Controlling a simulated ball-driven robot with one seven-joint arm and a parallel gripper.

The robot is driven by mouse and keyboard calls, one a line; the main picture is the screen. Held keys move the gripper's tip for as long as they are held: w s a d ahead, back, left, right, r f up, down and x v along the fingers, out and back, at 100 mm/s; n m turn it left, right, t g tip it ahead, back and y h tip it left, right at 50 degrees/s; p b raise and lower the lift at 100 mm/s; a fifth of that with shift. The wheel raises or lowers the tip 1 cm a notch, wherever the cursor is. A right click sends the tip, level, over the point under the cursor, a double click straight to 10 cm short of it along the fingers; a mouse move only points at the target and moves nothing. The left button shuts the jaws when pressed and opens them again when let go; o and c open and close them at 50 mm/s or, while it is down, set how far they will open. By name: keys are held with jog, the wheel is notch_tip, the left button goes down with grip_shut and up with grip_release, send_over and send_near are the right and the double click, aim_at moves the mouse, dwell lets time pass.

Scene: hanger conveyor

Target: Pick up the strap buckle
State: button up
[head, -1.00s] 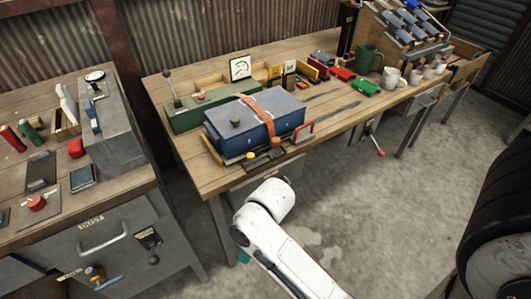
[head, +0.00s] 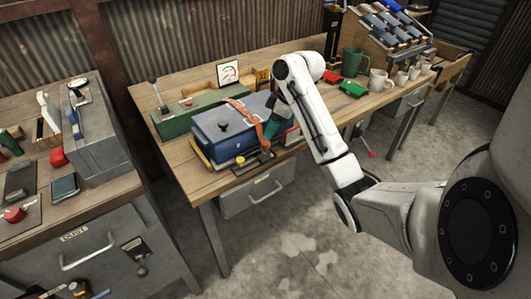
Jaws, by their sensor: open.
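An orange strap (head: 239,106) lies over the lid of a blue box (head: 212,137) on the wooden workbench. It runs down toward the box's front right side. My gripper (head: 267,137) is at that lower part of the strap, with its fingers pointing down. It is open. The strap buckle cannot be made out clearly, as the fingers and arm cover that area. Whether the fingers touch the strap or surround the buckle cannot be told.
A green case (head: 188,117) stands behind the blue box. Red and green blocks (head: 352,89), a green mug (head: 353,61) and pale mugs (head: 379,79) stand to the right. A grey cabinet (head: 95,245) is at left. The concrete floor in front is clear.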

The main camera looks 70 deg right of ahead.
aim_at(266, 142)
jog(key=d+f, duration=0.1)
jog(key=f, duration=0.1)
jog(key=d+f, duration=0.1)
jog(key=f, duration=0.1)
jog(key=shift+d, duration=0.1)
jog(key=shift+x, duration=2.7)
jog(key=shift+w+r, duration=0.1)
jog(key=shift+w, duration=0.1)
jog(key=c, duration=0.8)
jog(key=shift+r, duration=0.1)
jog(key=shift+c, duration=0.2)
